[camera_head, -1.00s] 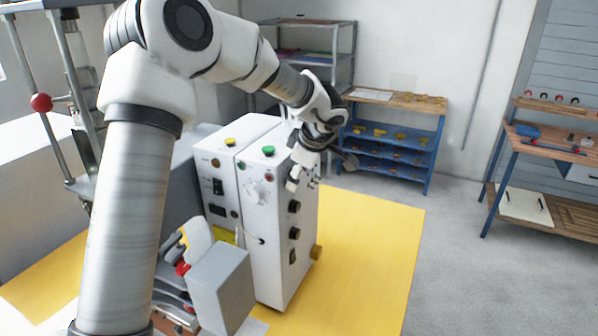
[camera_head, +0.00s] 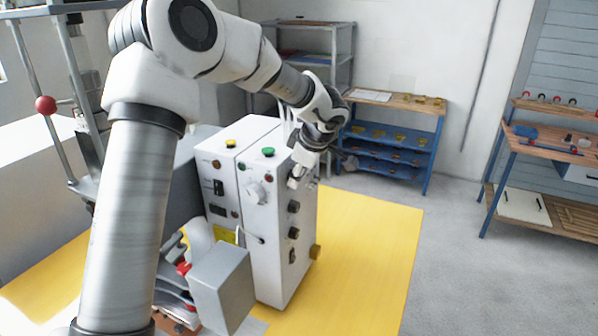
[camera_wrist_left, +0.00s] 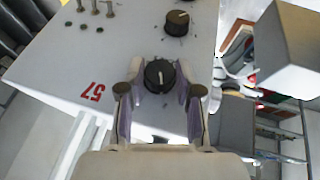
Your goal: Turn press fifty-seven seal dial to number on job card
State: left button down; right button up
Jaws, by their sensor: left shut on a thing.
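The press cabinet (camera_head: 270,270) is white, with several black knobs on its right-hand face. In the left wrist view a red 57 (camera_wrist_left: 93,92) marks its panel. The black seal dial (camera_wrist_left: 159,75) there has a pale pointer line, roughly along the gripper's axis. My left gripper (camera_wrist_left: 160,92) has one finger on each side of this dial and is shut on it. In the head view my left gripper (camera_head: 298,178) is at the upper part of that face, and the held dial is hard to see. I cannot make out scale numbers or a readable job card. My right gripper is not in view.
A second black knob (camera_wrist_left: 177,22) and several metal toggles (camera_wrist_left: 95,8) share the panel. A grey box (camera_head: 221,287) stands before the cabinet. A blue rack (camera_head: 390,150) and a wooden bench (camera_head: 545,212) stand behind. The yellow floor (camera_head: 370,250) to the right is clear.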

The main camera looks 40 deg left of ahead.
pick_arm(q)
jog(key=shift+w+a+f+m+g+h+p, duration=0.15)
jog(key=shift+m+g+h+p, duration=0.25)
jog(key=shift+g+p, duration=0.95)
jog(key=shift+w+m+g+h+p, duration=0.4)
jog(key=shift+g+p, duration=0.35)
jog(key=shift+g, duration=1.1)
jog(key=shift+w+a+f+m+g+h+p, duration=0.15)
jog(key=shift+g+h+p, duration=0.35)
jog(key=shift+g+p, duration=0.85)
jog(key=shift+d+r+g+b, duration=0.1)
jog(key=shift+r+g+b, duration=0.05)
jog(key=shift+g+b, duration=0.2)
jog(key=c, duration=0.8)
grip_release()
